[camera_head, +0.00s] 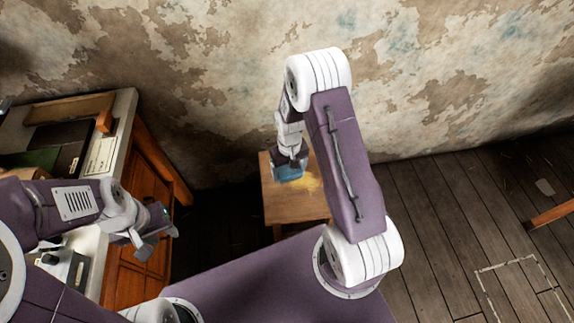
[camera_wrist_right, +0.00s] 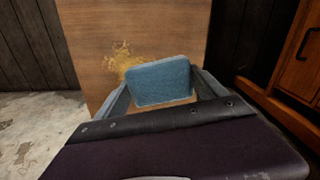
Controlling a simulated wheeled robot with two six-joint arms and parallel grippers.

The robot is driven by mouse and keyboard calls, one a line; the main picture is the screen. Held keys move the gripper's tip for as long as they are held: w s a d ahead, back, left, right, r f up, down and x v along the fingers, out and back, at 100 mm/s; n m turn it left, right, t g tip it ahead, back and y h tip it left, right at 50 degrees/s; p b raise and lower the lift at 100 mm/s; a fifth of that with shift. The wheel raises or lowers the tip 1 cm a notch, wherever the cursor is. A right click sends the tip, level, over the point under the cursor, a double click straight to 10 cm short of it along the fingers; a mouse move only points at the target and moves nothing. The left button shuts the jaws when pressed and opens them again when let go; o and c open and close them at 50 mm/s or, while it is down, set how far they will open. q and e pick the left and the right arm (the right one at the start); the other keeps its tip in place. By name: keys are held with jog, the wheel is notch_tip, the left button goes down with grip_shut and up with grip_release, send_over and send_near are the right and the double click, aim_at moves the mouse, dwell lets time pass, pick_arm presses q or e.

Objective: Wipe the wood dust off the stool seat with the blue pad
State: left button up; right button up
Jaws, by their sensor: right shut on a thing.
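The wooden stool seat (camera_head: 288,207) stands against the wall, partly hidden behind my right arm in the head view. A yellow patch of wood dust (camera_head: 312,184) lies on it. In the right wrist view the dust (camera_wrist_right: 124,57) is just beyond the upper left of the blue pad (camera_wrist_right: 160,82). My right gripper (camera_head: 290,170) is shut on the pad, which is over the seat (camera_wrist_right: 170,30); I cannot tell whether it touches the wood. My left gripper (camera_head: 155,238) is off to the left, near the cabinet, with its fingers apart and nothing between them.
A wooden cabinet (camera_head: 138,262) with a pale top stands at the left and carries a dark box and other items. The peeling wall (camera_head: 215,60) is behind the stool. Dark floorboards (camera_head: 450,200) at the right are mostly clear.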

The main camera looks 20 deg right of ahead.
notch_tip(320, 180, down, 2)
jog(key=shift+d+f, duration=0.1)
pick_arm(q)
jog(key=shift+f, duration=0.7)
